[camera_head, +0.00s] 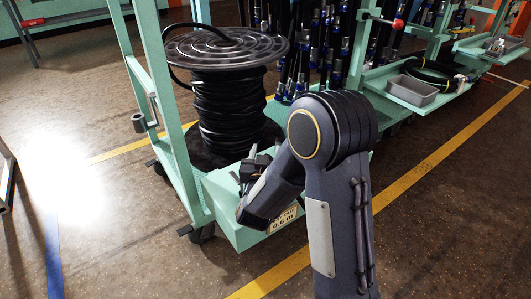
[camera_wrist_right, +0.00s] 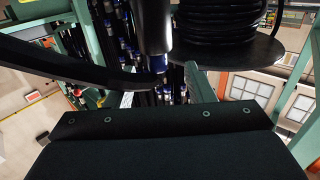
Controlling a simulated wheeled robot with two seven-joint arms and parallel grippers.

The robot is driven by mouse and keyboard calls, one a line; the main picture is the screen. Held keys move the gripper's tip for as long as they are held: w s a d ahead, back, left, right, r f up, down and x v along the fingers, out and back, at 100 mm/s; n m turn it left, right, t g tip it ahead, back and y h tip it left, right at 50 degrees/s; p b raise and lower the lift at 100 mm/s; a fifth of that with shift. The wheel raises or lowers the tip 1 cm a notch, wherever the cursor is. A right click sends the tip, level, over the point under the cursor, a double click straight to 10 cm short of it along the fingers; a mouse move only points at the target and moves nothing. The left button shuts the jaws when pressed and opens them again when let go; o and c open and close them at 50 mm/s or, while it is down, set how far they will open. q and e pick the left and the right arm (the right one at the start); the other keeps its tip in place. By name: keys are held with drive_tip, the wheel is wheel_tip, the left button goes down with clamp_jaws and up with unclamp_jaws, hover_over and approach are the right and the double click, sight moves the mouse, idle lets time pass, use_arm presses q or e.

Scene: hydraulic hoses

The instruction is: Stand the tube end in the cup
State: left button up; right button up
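A large spool (camera_head: 228,48) wound with black tube (camera_head: 230,105) stands on a green cart. A loose loop of the tube rises over the left of the spool's top flange. I cannot make out the tube's free end. A small grey cup (camera_head: 139,123) is fixed to the cart's left post, and its inside is not clear. My right gripper (camera_head: 250,168) is low in front of the spool, to the right of and below the cup. Its fingers are small and dark, and whether they hold anything is unclear. The spool also shows in the right wrist view (camera_wrist_right: 250,48). My left gripper is out of view.
The cart's upright posts (camera_head: 181,140) stand left of the spool. Several hoses with blue fittings (camera_head: 300,80) hang behind it. A grey tray (camera_head: 412,90) sits on a green shelf at the right. The floor left of the cart is clear.

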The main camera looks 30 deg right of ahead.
drive_tip(key=p+v, duration=0.1)
drive_tip(key=v, duration=0.6)
drive_tip(key=shift+s+a+p, duration=0.25)
drive_tip(key=shift+s+p, duration=0.05)
drive_tip(key=shift+p, duration=0.1)
drive_tip(key=s+a+r+n+g+y+p, duration=0.1)
drive_tip(key=s+a+r+n+g+y, duration=0.35)
drive_tip(key=y, duration=0.95)
drive_tip(key=s+a+n+g, duration=0.15)
drive_tip(key=s+g, duration=0.25)
drive_tip(key=s, duration=1.4)
wheel_tip(320, 180, up, 38)
drive_tip(key=p, duration=3.8)
drive_tip(key=shift+s+a+f+y, duration=0.2)
drive_tip(key=shift+a+y, duration=0.1)
drive_tip(key=shift+a, duration=0.15)
